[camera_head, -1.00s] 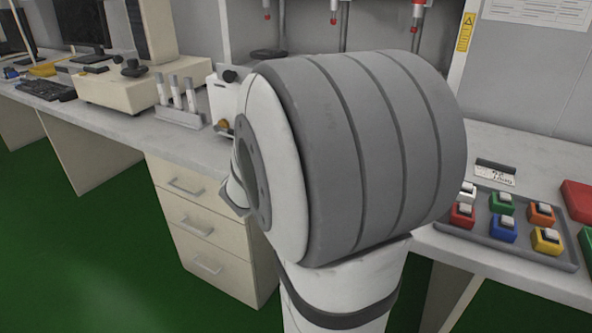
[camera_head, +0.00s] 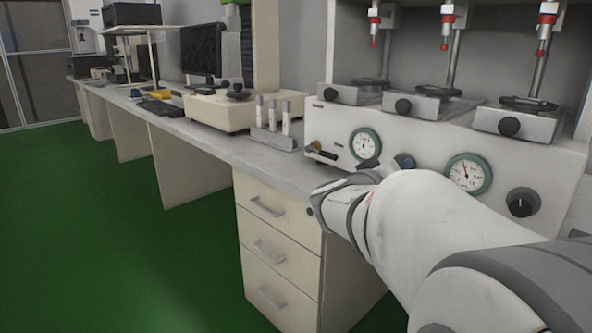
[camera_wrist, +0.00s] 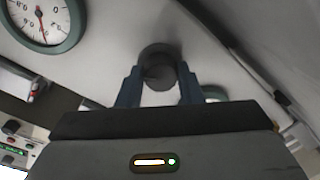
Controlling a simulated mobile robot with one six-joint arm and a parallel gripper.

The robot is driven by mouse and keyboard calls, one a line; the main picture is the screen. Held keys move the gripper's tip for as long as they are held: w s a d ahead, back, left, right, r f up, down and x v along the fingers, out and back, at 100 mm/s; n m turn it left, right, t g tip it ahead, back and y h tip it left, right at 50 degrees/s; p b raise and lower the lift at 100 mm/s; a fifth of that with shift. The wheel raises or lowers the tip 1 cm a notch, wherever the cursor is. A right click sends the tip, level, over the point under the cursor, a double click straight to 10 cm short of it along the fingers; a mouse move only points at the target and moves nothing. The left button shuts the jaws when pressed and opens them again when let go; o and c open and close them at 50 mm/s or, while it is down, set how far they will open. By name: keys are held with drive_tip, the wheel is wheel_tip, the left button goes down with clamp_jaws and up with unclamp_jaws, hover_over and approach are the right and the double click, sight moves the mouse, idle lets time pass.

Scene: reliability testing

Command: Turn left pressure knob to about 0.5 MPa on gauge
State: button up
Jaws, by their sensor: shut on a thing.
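The left pressure knob is a dark round knob (camera_wrist: 158,60) on the pale machine front in the wrist view. My gripper (camera_wrist: 158,85) has its two blue fingers on either side of the knob and is shut on it. In the head view my gripper (camera_head: 396,164) is at the panel between the two gauges, and my arm and gripper largely hide the knob there. The left gauge (camera_head: 365,143) has a green rim and white dial; it also shows at the upper left of the wrist view (camera_wrist: 55,22), partly cut off, with a red needle. I cannot read its value.
The right gauge (camera_head: 467,173) and the right black knob (camera_head: 522,202) are on the same machine (camera_head: 430,140), beyond my arm. A rack of tubes (camera_head: 272,138) stands left of the machine. Drawers (camera_head: 275,255) are below the bench; green floor is open at the left.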

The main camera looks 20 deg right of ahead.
drive_tip(key=shift+s+d, duration=0.1)
idle(0.3)
drive_tip(key=o, duration=1)
drive_tip(key=shift+s+a+r, duration=0.1)
drive_tip(key=shift+a, duration=0.4)
drive_tip(key=p+v, duration=0.2)
drive_tip(key=v, duration=0.4)
drive_tip(key=shift+s+a, duration=0.3)
drive_tip(key=shift+a, duration=0.05)
